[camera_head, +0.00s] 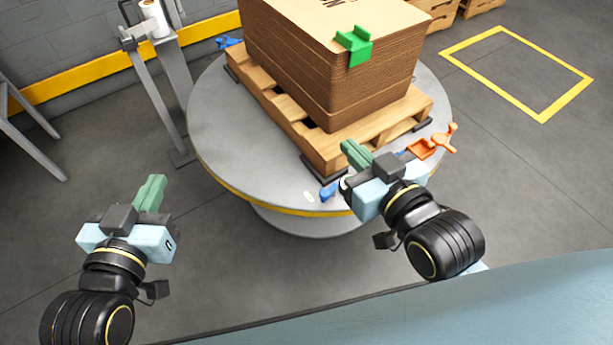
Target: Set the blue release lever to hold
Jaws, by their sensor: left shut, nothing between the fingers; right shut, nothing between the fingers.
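A blue part that looks like the release lever (328,190) sits at the front rim of the round grey turntable (215,140), below the pallet corner. My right gripper and its wrist lie just right of it and may hide part of it, so I cannot tell its setting. My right gripper (350,150) is shut and empty, its green fingers pointing at the pallet's front edge. My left gripper (154,186) is shut and empty, over the floor left of the turntable.
A wooden pallet (345,145) carries a tall cardboard stack (330,75) with a green clip (355,45) on top. Orange parts (422,149) lie right of my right gripper. Another blue part (228,42) is at the back left. A grey stand (162,95) is left of the turntable.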

